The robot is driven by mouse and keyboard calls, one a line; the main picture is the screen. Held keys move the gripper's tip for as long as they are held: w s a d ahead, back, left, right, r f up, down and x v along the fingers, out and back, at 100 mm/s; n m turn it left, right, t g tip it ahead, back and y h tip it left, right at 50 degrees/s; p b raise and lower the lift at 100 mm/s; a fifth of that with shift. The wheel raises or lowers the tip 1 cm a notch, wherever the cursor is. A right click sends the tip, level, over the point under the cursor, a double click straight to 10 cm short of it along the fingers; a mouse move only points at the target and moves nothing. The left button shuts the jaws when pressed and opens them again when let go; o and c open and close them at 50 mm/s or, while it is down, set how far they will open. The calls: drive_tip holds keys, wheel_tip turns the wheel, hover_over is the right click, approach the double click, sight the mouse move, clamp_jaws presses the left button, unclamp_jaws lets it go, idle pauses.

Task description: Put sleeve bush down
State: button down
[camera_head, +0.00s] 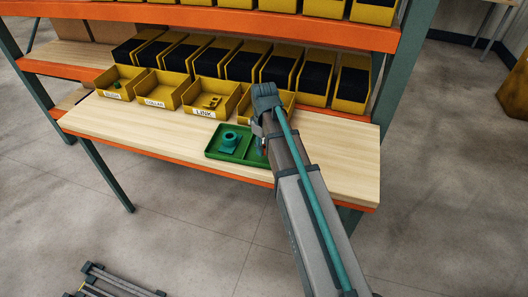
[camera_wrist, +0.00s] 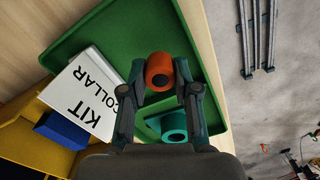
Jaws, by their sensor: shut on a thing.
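The sleeve bush looks like a short orange-brown ring (camera_wrist: 158,74) in the wrist view. My gripper (camera_wrist: 160,84) is shut on it, with one finger on each side. A green tray (camera_wrist: 75,37) lies below the bush; the gap between them is hard to judge. In the head view the tray (camera_head: 211,153) sits on the wooden bench, and my arm covers its right part. A teal flanged part (camera_head: 230,141) stands in its left compartment. It also shows in the wrist view (camera_wrist: 174,134), partly behind my gripper. The bush is mostly hidden in the head view.
Yellow bins labelled LINK (camera_head: 207,96) and COLLAR (camera_head: 160,90) stand behind the tray.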

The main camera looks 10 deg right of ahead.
sight(264, 146)
drive_tip(key=shift+w+d+f, duration=0.1)
drive_tip(key=shift+f, duration=1.6)
drive_tip(key=shift+f, duration=0.15)
drive_tip(key=c, duration=1.2)
unclamp_jaws()
drive_tip(key=shift+o, duration=0.2)
wheel_tip(264, 146, up, 12)
drive_tip(key=shift+r+b, duration=0.2)
drive_tip(key=shift+b, duration=0.55)
